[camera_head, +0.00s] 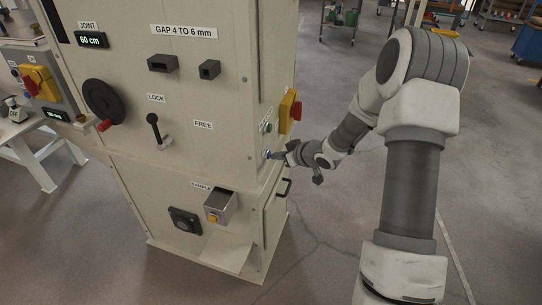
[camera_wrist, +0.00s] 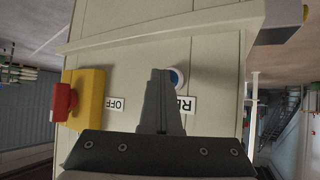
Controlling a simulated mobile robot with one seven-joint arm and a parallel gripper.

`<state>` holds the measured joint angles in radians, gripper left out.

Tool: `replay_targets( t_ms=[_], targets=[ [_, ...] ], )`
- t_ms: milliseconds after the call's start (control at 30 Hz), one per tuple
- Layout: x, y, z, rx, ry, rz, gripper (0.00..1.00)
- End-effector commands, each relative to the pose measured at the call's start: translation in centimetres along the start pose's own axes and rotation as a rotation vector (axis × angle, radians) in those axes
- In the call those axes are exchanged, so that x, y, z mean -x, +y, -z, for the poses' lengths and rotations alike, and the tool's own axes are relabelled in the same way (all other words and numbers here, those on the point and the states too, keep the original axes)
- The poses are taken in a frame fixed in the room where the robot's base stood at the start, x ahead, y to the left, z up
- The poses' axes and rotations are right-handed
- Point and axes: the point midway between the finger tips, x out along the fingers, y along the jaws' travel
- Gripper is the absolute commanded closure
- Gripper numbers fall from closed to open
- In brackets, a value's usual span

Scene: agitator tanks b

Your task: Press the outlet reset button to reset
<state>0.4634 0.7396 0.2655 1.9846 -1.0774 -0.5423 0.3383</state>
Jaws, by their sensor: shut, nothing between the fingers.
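The blue reset button (camera_head: 266,154) with a pale ring sits low on the narrow right face of the cream cabinet. In the wrist view the blue button (camera_wrist: 178,77) is partly hidden behind my fingers, above a label reading "RE", the rest covered. My gripper (camera_head: 274,155) is shut and empty, its fingertips right at the button in the head view. In the wrist view my gripper (camera_wrist: 161,73) overlaps the button's left side. I cannot tell whether the tips touch the button or the panel beside it.
A red knob on a yellow plate (camera_head: 290,111) and a green button (camera_head: 266,128) sit above on the same face. A black door handle (camera_head: 284,187) juts out below. The front has a black handwheel (camera_head: 104,102) and lever (camera_head: 155,130).

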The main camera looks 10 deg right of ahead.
Motion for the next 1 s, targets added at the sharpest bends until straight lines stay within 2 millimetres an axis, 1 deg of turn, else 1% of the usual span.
replay_targets(
  t_ms=[300,733,1000],
  targets=[
    [1.1,0.7,-0.7,-0.002,0.000,0.001,1.00],
    [1.4,1.0,-0.9,-0.001,0.000,0.000,1.00],
    [3.1,2.2,-2.0,-0.002,-0.001,-0.001,1.00]
  ],
)
